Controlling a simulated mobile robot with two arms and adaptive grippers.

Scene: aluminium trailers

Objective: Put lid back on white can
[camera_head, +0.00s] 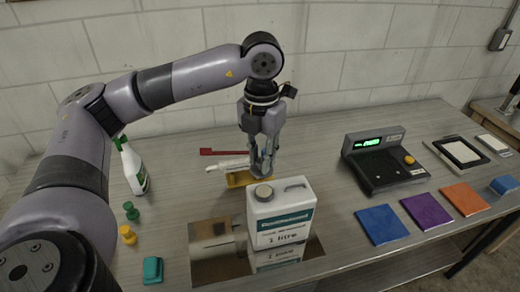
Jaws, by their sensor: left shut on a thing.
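A white can (283,225) with a handle and a teal label reading "1 litre" stands upright on the front middle of the bench, partly over a reflective plate. On its top left is a round grey-brown disc (263,192); I cannot tell whether it is the open mouth or a cap. My left gripper (262,172) points down just behind and above that disc. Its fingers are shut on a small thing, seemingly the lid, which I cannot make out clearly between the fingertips. My right gripper is out of view.
A scale (383,162) and blue (382,224), purple (426,209) and orange (465,198) squares lie right. The reflective plate (205,262) is in front.

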